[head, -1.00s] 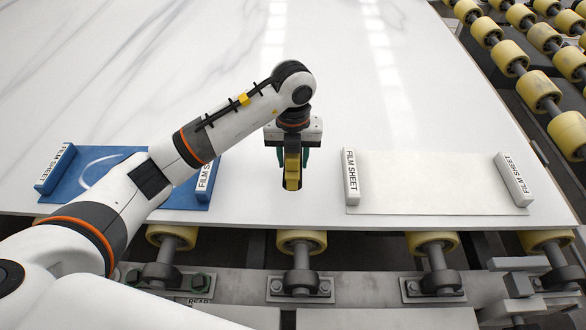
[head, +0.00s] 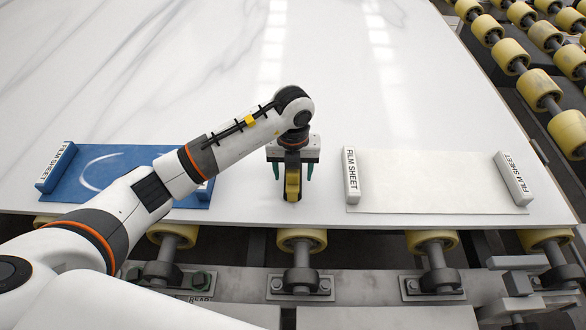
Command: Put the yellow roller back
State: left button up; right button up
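The yellow roller (head: 292,182) is on the white stone slab near its front edge, between the blue film sheet and the white film sheet. It stands upright and looks to rest on the slab. My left gripper (head: 292,178) is right above and around it, pointing down. Its two green fingertips are spread wide, one on each side of the roller, with a visible gap on both sides. The upper part of the roller is hidden by the gripper. My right gripper is not in view.
A blue film sheet (head: 112,165) with end bars lies left, partly covered by my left arm. A pale film sheet (head: 435,183) with two labelled end bars lies right. Yellow conveyor rollers (head: 302,238) run below the slab's front edge. The slab's back area is clear.

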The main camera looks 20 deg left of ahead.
pick_arm(q)
notch_tip(320, 180, up, 12)
jog(key=shift+f, duration=0.25)
jog(key=shift+r, duration=0.4)
dwell(0.4)
